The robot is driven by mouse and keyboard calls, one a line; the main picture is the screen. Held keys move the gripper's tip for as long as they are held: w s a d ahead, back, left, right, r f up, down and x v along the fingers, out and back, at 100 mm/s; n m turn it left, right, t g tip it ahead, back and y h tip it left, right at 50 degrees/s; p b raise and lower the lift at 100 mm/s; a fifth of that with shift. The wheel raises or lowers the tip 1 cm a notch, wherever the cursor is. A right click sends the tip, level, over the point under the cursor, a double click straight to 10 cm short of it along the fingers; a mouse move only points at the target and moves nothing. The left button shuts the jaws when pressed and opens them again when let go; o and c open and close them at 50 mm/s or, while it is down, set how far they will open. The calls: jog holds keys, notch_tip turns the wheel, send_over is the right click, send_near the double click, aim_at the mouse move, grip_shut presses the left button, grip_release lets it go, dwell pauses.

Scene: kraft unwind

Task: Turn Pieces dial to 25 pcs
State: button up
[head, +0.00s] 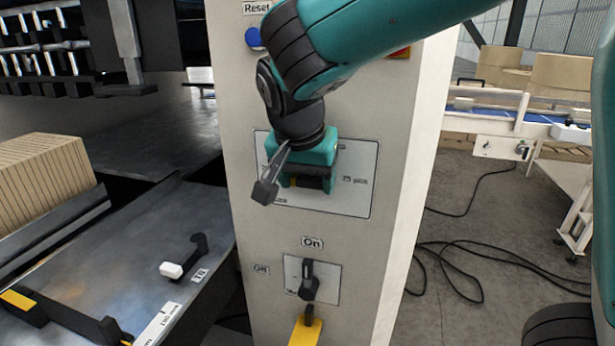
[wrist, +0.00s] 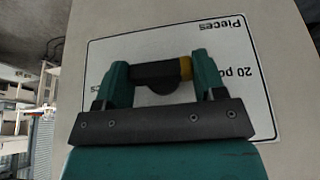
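The Pieces dial is a dark bar-shaped knob (wrist: 158,72) with a yellow end, on a white label plate (head: 358,201) on the cabinet front. In the wrist view its yellow end points right, toward the upside-down "20 pcs" label (wrist: 235,72). My gripper (wrist: 160,75) has one finger at each end of the knob, and they appear to touch it. In the head view my gripper (head: 308,182) covers most of the knob and the left side of the plate. A partly legible "pcs" label (head: 355,181) shows at the plate's right.
Below the plate is an On/Off switch (head: 308,280) with a black handle. A blue button (head: 254,39) labelled Reset is above. A metal table (head: 120,235) with a white-tipped lever (head: 184,260) stands left. Cables (head: 465,255) lie on the floor at right.

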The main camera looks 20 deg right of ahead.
jog(key=shift+f+b, duration=0.1)
jog(key=shift+b, duration=0.3)
jog(key=shift+s+d+m+t+y+b, duration=0.15)
jog(key=shift+t+y+b, duration=0.3)
jog(key=shift+b, duration=1.05)
jog(key=shift+w+m+t+y+b, duration=0.15)
jog(key=shift+t+y+b, duration=0.25)
jog(key=shift+b, duration=1.05)
jog(key=shift+s+f+t+y+b, duration=0.15)
jog(key=shift+t+y+b, duration=0.4)
jog(key=shift+b, duration=1.3)
jog(key=shift+r, duration=0.2)
jog(key=shift+d+f+m+t+y+b, duration=0.2)
jog(key=shift+m+t+y+b, duration=0.6)
jog(key=shift+b, duration=2.05)
jog(key=shift+s+t+y+b, duration=0.1)
jog(key=shift+t+y+b, duration=0.55)
jog(key=shift+b, duration=1.2)
jog(key=shift+r+y, duration=0.1)
jog(key=shift+y, duration=0.25)
